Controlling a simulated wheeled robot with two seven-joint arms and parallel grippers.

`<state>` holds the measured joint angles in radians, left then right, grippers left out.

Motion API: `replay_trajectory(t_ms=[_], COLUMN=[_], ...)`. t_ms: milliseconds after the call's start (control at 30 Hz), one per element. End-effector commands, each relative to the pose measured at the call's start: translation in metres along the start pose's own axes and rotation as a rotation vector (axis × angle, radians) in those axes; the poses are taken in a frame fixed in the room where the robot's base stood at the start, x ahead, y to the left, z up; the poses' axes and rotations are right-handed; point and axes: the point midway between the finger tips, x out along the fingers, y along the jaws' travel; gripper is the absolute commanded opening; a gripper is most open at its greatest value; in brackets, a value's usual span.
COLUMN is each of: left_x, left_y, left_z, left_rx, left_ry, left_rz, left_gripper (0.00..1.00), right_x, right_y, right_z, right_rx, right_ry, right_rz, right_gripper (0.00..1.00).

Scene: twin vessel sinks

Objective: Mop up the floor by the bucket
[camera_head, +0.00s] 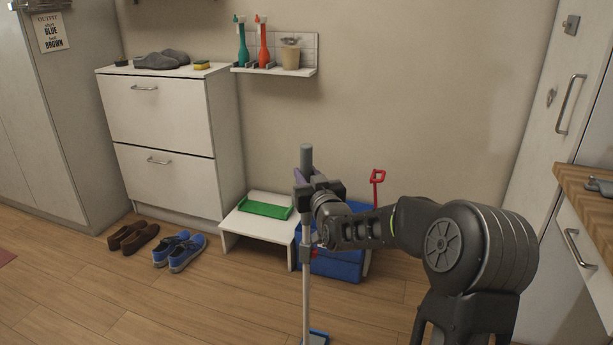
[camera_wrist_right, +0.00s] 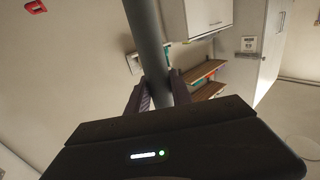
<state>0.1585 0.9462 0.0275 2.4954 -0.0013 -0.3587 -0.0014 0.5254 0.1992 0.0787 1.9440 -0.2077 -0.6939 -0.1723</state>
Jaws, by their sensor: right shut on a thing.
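A mop with a grey-topped pole (camera_head: 306,158) stands nearly upright in front of a blue box-like container (camera_head: 338,268), probably the bucket. The mop's blue head (camera_head: 318,338) is at the bottom edge of the head view, at floor level; most of it is cut off. My right gripper (camera_head: 308,192) is shut around the upper pole. In the right wrist view the grey pole (camera_wrist_right: 148,38) runs between the fingers of my right gripper (camera_wrist_right: 157,92). My arm hides part of the container. My left gripper is not in view.
A low white step stool (camera_head: 245,224) with a green tray (camera_head: 265,210) stands left of the container. A red handle (camera_head: 377,177) rises behind my arm. Blue shoes (camera_head: 180,252) and brown shoes (camera_head: 133,237) lie by the white cabinet (camera_head: 165,115). The wooden floor (camera_head: 220,310) in front is clear.

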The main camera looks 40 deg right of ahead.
Motion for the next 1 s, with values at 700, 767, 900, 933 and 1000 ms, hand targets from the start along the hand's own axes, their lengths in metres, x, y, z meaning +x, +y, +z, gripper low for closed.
replay_trajectory(t_ms=[700, 767, 900, 933, 1000], left_x=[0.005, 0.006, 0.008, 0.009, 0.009], left_y=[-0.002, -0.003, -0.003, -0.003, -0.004], left_z=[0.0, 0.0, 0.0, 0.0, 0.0], left_rx=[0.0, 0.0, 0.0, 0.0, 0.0], left_ry=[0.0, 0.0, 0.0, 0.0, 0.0], left_rz=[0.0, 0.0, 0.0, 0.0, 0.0], left_gripper=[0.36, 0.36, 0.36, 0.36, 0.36], right_x=[0.003, 0.004, 0.008, 0.009, 0.011], right_y=[-0.004, -0.006, -0.012, -0.013, -0.016], right_z=[0.003, 0.003, 0.003, 0.004, 0.004], right_rx=[0.001, 0.0, 0.002, 0.002, 0.003], right_ry=[0.003, 0.003, 0.002, 0.002, 0.001], right_rz=[-0.001, -0.001, -0.002, -0.002, -0.002], right_gripper=[0.0, 0.0, 0.0, 0.0, 0.0])
